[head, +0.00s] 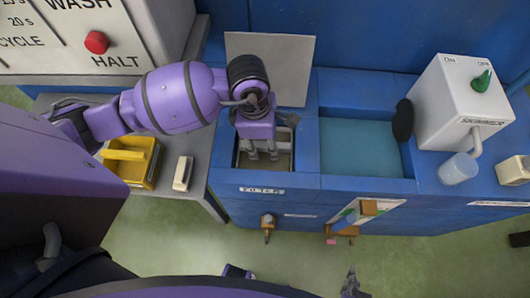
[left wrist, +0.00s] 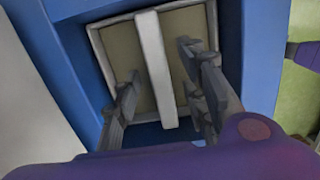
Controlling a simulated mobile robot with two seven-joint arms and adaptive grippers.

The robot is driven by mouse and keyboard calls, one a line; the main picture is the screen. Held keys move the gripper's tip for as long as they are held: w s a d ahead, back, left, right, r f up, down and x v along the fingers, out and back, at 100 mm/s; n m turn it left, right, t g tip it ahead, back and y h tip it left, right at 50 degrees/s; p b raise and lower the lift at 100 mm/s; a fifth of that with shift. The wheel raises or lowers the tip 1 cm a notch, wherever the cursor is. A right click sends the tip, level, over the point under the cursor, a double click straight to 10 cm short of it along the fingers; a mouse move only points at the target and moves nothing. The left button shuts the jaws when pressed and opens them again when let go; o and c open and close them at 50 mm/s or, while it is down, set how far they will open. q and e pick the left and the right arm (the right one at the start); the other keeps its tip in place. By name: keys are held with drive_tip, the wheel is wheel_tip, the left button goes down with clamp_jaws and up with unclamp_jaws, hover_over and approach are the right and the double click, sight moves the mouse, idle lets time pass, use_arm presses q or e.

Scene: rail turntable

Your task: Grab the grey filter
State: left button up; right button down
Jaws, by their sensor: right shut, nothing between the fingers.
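The grey filter (left wrist: 152,50) shows in the left wrist view as a framed beige-grey panel with a pale bar across its middle. It sits inside a square opening in the blue unit. In the head view the filter (head: 283,162) is partly hidden by my left gripper (head: 262,151), which points down into the opening. In the left wrist view my left gripper (left wrist: 160,78) is open, with fingers on either side of the bar and visible gaps to it. My right gripper (head: 353,284) shows only as grey fingertips at the bottom edge of the head view, shut and empty.
A grey raised lid (head: 285,68) stands behind the opening. A yellow caddy (head: 131,160) and white block (head: 183,173) sit on the left bench.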

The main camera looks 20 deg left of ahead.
use_arm(q)
drive_tip(key=shift+d+f, duration=0.1)
drive_tip(key=shift+f, duration=0.5)
clamp_jaws()
